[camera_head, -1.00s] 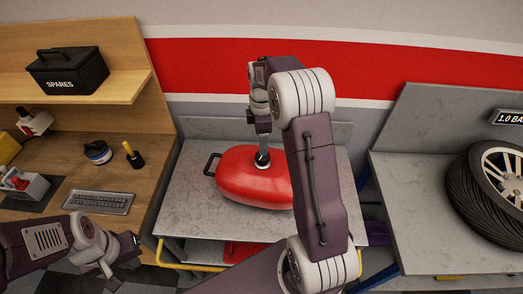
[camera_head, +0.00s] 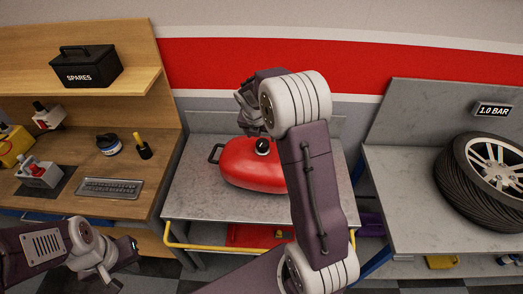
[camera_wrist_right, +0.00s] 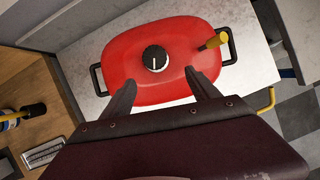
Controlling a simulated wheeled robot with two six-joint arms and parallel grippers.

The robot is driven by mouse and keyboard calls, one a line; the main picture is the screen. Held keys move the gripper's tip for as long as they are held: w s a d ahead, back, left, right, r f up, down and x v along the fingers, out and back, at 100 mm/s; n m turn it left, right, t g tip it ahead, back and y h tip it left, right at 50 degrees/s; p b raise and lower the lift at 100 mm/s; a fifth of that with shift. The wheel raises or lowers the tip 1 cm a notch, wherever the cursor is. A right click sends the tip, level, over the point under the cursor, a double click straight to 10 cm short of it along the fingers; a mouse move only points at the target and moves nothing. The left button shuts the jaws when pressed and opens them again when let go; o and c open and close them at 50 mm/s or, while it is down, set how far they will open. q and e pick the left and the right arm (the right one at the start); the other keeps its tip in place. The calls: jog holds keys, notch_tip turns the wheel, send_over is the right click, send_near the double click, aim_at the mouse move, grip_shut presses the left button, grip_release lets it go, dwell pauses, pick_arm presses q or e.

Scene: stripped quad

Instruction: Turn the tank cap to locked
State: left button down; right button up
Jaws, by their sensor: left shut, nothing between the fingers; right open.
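A red tank (camera_head: 240,168) with black side handles lies on the grey cart top. Its round black cap (camera_head: 262,147) is on the upper face. In the right wrist view the cap (camera_wrist_right: 155,59) shows a white line running nearly straight up and down in the picture. No lock lettering is legible. My right gripper (camera_head: 249,122) is above and behind the cap, apart from it; in its wrist view the two fingers (camera_wrist_right: 163,90) are spread and empty, below the cap in the picture. My left gripper (camera_head: 120,264) is shut and empty at the lower left, away from the tank.
A yellow fitting (camera_wrist_right: 214,40) sticks up from the tank near one handle, hidden by my right arm in the head view. The cart (camera_head: 190,200) has a yellow rail. A wooden bench (camera_head: 110,200) stands left, a grey bench with a tyre (camera_head: 480,180) right.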

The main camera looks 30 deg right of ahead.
send_over(262, 142)
jog(key=s+a, duration=0.1)
jog(key=f, duration=0.4)
jog(key=shift+s+a+f, duration=0.15)
jog(key=shift+s+f, duration=0.05)
jog(key=shift+f, duration=0.05)
jog(key=f, duration=0.2)
jog(key=f+p, duration=0.1)
jog(key=shift+d+f, duration=0.2)
jog(key=shift+f, duration=0.2)
jog(key=shift+w+d+f, duration=0.1)
jog(key=shift+f, duration=0.2)
jog(key=shift+w+d+f, duration=0.3)
jog(key=shift+w, duration=0.1)
jog(key=shift+c, duration=0.9)
jog(key=shift+s+a+r, duration=0.2)
jog(key=c, duration=1.2)
pick_arm(q)
jog(key=shift+w+d+r, duration=0.3)
jog(key=shift+w, duration=0.2)
jog(key=shift+w+d+r, duration=0.25)
jog(key=shift+w+d, duration=0.05)
jog(key=shift+w, duration=0.2)
pick_arm(e)
jog(key=shift+w+d, duration=0.1)
jog(key=shift+w, duration=0.05)
